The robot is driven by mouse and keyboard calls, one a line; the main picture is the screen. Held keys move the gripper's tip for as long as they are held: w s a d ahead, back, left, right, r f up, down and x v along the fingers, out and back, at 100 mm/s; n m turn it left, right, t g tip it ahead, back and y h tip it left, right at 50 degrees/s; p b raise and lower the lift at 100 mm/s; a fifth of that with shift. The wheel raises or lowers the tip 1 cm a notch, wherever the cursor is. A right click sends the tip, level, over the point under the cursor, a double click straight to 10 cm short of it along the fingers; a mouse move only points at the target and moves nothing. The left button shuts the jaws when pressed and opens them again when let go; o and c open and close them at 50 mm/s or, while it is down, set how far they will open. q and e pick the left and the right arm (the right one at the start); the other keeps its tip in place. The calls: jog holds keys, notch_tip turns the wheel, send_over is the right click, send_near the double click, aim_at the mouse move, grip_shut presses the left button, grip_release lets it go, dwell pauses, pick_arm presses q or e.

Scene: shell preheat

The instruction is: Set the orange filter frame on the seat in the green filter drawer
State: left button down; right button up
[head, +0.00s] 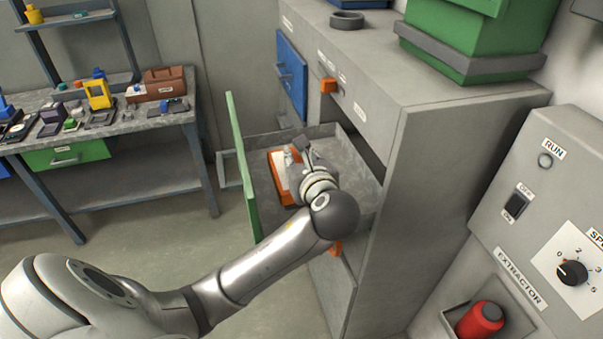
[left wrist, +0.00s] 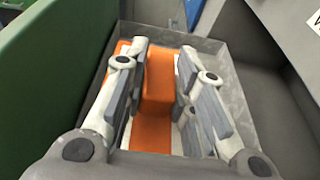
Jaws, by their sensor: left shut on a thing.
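The orange filter frame (left wrist: 156,75) is between the fingers of my left gripper (left wrist: 160,75) in the left wrist view. In the head view the left gripper (head: 300,158) reaches into the open green-fronted filter drawer (head: 352,150). The frame's orange edge and pale face (head: 281,178) show beside the gripper there, inside the drawer outline. The gripper is shut on the frame. In the left wrist view the green drawer front (left wrist: 50,65) is at the left. The seat is hidden under the frame and gripper, and I cannot tell whether the frame touches it. My right gripper is not in view.
The grey cabinet (head: 440,150) stands close at the right of the drawer, with a blue door (head: 291,78) and an orange knob (head: 328,85). A bench (head: 150,122) with tools is at the left. An extractor panel (head: 550,200) is at the right. The floor between is clear.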

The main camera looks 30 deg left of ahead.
pick_arm(q)
jog(key=w, duration=0.1)
jog(key=w+a+f, duration=0.1)
jog(key=w+a, duration=0.1)
jog(key=shift+w+a+f, duration=0.1)
jog(key=shift+w+f, duration=0.2)
jog(key=shift+w, duration=0.05)
jog(key=w+f, duration=0.1)
jog(key=w+a+f, duration=0.1)
jog(key=f, duration=0.1)
jog(key=w+a+f+p, duration=0.1)
jog(key=w+f, duration=0.1)
jog(key=shift+a, duration=0.1)
jog(key=f, duration=0.2)
jog(key=w+f+p, duration=0.1)
jog(key=shift+w+a+f, duration=0.1)
jog(key=shift+a+f, duration=0.2)
jog(key=shift+f, duration=0.5)
jog(key=c, duration=1.3)
grip_release()
jog(key=shift+f, duration=0.15)
jog(key=shift+o, duration=0.5)
